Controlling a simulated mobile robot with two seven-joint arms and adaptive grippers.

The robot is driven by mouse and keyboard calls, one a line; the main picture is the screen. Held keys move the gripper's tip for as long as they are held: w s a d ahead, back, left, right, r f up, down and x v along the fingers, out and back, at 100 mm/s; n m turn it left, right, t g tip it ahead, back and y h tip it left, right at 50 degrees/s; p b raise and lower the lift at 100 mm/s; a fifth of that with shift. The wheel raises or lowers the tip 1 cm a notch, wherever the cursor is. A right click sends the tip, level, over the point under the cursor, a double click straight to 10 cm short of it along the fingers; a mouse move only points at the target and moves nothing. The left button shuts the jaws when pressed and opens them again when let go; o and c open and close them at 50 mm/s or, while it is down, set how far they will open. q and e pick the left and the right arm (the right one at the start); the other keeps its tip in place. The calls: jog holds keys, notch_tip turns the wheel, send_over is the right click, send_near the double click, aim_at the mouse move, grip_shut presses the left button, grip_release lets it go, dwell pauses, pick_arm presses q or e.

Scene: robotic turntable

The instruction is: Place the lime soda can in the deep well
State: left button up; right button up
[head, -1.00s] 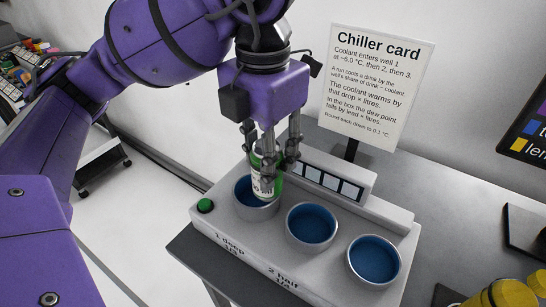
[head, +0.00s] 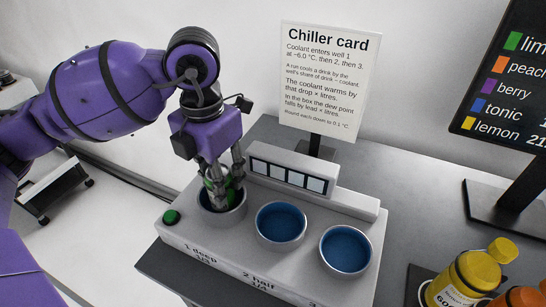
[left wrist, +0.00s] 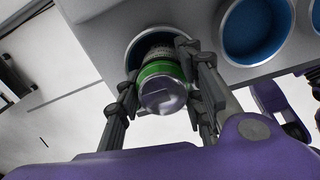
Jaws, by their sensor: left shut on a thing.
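The lime soda can (left wrist: 162,84) has a green band and a silver end in the left wrist view. In the head view only a green part (head: 208,184) of it shows between the fingers. My left gripper (head: 222,197) is shut on the can and points down into the leftmost well, the deep well (head: 224,222), labelled "1 deep". The can's lower part is inside the well's rim, which also shows in the left wrist view (left wrist: 131,58). Whether the can touches the well's floor is hidden. My right gripper is not in view.
Two blue-lined wells, the middle one (head: 281,225) and the right one (head: 346,250), are empty. A green button (head: 172,217) sits left of the deep well. A display panel (head: 290,174) and the chiller card (head: 329,80) stand behind. A yellow bottle (head: 468,277) stands at right.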

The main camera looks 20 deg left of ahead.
pick_arm(q)
jog(key=shift+f, duration=0.3)
jog(key=o, duration=1.3)
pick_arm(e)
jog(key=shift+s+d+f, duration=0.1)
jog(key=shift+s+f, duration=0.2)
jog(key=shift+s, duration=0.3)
pick_arm(q)
jog(key=shift+r, duration=0.1)
jog(key=shift+r, duration=0.15)
notch_tip(320, 180, up, 11)
jog(key=shift+r, duration=0.55)
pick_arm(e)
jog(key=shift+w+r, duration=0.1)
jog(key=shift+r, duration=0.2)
